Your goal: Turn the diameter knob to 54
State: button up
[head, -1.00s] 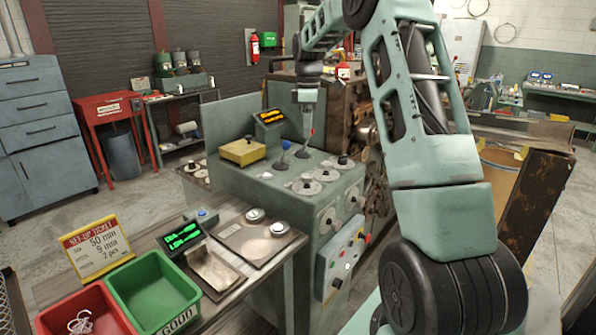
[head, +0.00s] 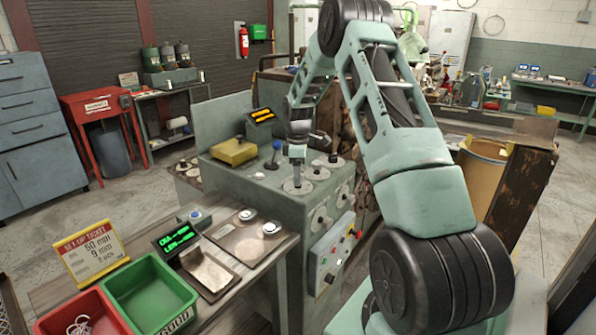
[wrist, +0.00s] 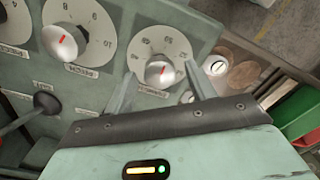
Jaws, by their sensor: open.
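My gripper (wrist: 159,70) is open, its two fingers on either side of a silver knob (wrist: 161,74) in the wrist view. The knob has a red pointer line and sits on a pale round dial (wrist: 172,45) with numbers around it. The label below it is mostly hidden, so I cannot confirm it is the diameter knob. I cannot tell whether the fingers touch the knob. In the head view, my gripper (head: 297,163) points down over the front-left dial (head: 298,187) on top of the green coiler (head: 245,190), hiding that knob.
Another knob (wrist: 64,42) stands close left in the wrist view, with a black ball-topped lever (wrist: 46,103) below it. A set-up ticket (head: 91,253) reads 50 mm.

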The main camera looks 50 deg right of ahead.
jog(key=c, duration=1)
jog(key=shift+m, duration=0.3)
jog(key=m, duration=0.4)
jog(key=shift+b, duration=0.35)
jog(key=m, duration=0.5)
jog(key=shift+m, duration=0.4)
jog(key=m, duration=0.4)
jog(key=shift+r+m, duration=0.1)
jog(key=shift+m, duration=0.2)
jog(key=m, duration=0.4)
jog(key=shift+d+m, duration=0.1)
jog(key=shift+m, duration=0.3)
